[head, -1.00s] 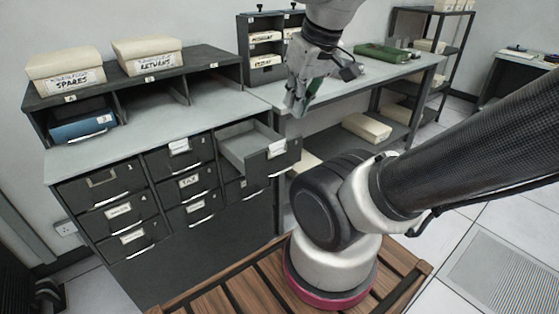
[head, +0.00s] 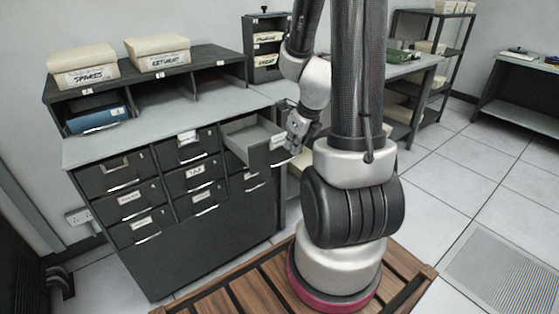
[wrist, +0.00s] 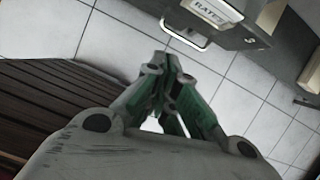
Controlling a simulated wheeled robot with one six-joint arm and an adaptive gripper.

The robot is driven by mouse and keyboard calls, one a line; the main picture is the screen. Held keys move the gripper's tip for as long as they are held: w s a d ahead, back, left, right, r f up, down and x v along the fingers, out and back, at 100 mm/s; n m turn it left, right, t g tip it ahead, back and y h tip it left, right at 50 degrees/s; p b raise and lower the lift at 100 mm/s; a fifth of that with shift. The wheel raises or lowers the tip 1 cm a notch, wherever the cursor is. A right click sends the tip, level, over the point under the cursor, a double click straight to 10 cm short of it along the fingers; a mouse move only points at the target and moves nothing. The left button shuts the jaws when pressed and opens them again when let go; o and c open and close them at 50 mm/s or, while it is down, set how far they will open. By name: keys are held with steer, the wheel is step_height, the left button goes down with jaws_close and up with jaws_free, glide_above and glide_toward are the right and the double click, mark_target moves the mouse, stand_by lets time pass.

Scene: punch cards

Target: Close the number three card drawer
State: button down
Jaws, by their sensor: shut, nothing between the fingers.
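The open card drawer (head: 251,136) sticks out of the top right slot of the dark cabinet (head: 185,245). It looks empty inside. In the wrist view a dark drawer front (wrist: 228,20) shows at the top, with a label, a pale handle and a small number that looks like 3. My gripper (wrist: 168,98) is shut and empty, with green inner finger parts. In the head view my gripper (head: 294,140) is just right of the open drawer's front; I cannot tell whether it touches. The other drawers in the cabinet are shut.
Two labelled boxes, SPARES (head: 84,66) and RETURNS (head: 157,52), stand on the shelf unit above the cabinet. A blue box (head: 97,116) sits in its left cubby. A side table (head: 410,75) and a shelf rack (head: 440,45) stand to the right. Tiled floor is clear at right.

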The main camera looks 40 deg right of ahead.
mark_target(278, 157)
steer(key=shift+w+d+f+m, duration=0.1)
steer(key=shift+w+f+m, duration=0.45)
steer(key=shift+w+f, duration=1.65)
steer(key=shift+w+f+m, duration=0.55)
steer(key=shift+w+f, duration=1.3)
steer(key=shift+f, duration=0.55)
steer(key=shift+w, duration=0.1)
